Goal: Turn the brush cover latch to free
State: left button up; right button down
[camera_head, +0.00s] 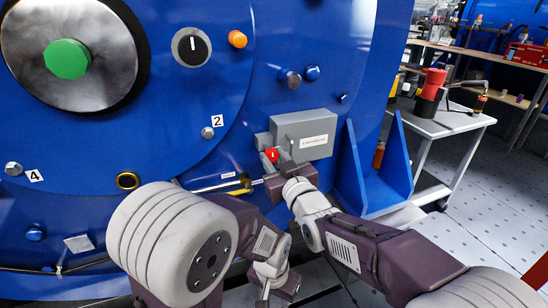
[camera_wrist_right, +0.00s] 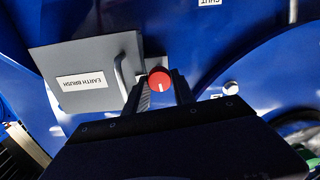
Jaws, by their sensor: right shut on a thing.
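The brush cover (camera_head: 305,130) is a grey box on the blue motor housing; its label reads "EARTH BRUSH", upside down in the right wrist view (camera_wrist_right: 70,62). The latch (camera_head: 271,154) is a red round knob with a white line, beside the cover's handle. In the right wrist view the red knob (camera_wrist_right: 160,82) sits between my fingers, its line pointing down the picture. My right gripper (camera_head: 278,170) is shut on the latch; the fingers also show in the wrist view (camera_wrist_right: 160,95). My left gripper (camera_head: 272,288) hangs lower, away from the cover; its opening is unclear.
A blue bracket (camera_head: 372,170) stands right of the cover. A rod with a yellow part (camera_head: 240,187) lies left of my right gripper. A small label reading "SHUT" (camera_wrist_right: 209,2) is on the housing. A grey cart (camera_head: 440,122) with tools stands at right, beside open floor.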

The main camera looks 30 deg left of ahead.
jog(key=n, duration=0.4)
jog(key=shift+p, duration=0.4)
jog(key=n, duration=0.5)
jog(key=shift+s+p, duration=0.1)
jog(key=shift+p, duration=0.25)
jog(key=n, duration=0.4)
jog(key=shift+a+f+p, duration=0.1)
jog(key=shift+p, duration=0.25)
jog(key=shift+f+n, duration=0.1)
jog(key=shift+n, duration=1.9)
jog(key=c, duration=1.1)
grip_release()
